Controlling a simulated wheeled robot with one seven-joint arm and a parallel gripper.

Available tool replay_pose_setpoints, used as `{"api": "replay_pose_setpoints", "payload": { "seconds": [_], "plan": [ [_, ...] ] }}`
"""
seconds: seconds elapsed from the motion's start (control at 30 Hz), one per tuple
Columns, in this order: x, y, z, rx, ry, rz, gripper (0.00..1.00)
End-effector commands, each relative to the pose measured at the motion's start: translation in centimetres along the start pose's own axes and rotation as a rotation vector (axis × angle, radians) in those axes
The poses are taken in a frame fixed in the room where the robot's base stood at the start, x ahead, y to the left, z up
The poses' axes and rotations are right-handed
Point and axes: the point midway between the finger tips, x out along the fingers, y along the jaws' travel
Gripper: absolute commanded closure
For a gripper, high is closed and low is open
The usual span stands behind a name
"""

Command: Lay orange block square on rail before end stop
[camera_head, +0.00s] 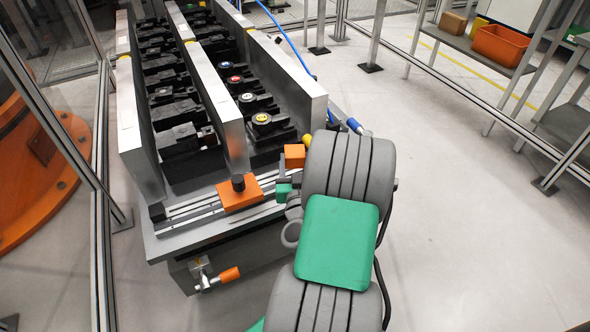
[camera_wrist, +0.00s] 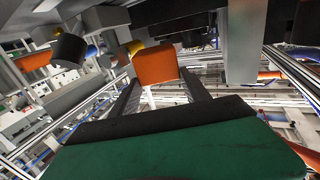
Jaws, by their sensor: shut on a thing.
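A small orange block (camera_head: 294,155) is at the tip of my gripper (camera_head: 291,168), beside the front right corner of the machine. In the wrist view the orange block (camera_wrist: 155,67) sits between the far ends of the two dark fingers of my gripper (camera_wrist: 160,88), which is shut on it. The block is clear of the rail (camera_head: 175,219), to its right and apparently above it. An orange piece with a black knob (camera_head: 240,194), which looks like the end stop, sits on the rail to the left of my gripper. My arm hides the rail's right end.
Tall metal plates (camera_head: 215,90) stand behind the rail, with rows of black fixtures between them. An orange-handled lever (camera_head: 229,274) sticks out below the front edge. A yellow part (camera_head: 306,138) is close behind the block. Open floor (camera_head: 460,190) lies to the right.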

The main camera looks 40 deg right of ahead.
Motion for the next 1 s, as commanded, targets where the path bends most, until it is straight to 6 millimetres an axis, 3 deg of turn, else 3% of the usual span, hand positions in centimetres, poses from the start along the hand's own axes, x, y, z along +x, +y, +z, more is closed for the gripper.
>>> {"api": "replay_pose_setpoints", "payload": {
  "seconds": [0.4,1.0],
  "plan": [
    [0.0,0.0,5.4,0.001,0.002,-0.001,1.00],
    [0.0,-0.1,6.0,0.001,0.002,-0.002,1.00]
  ]
}}
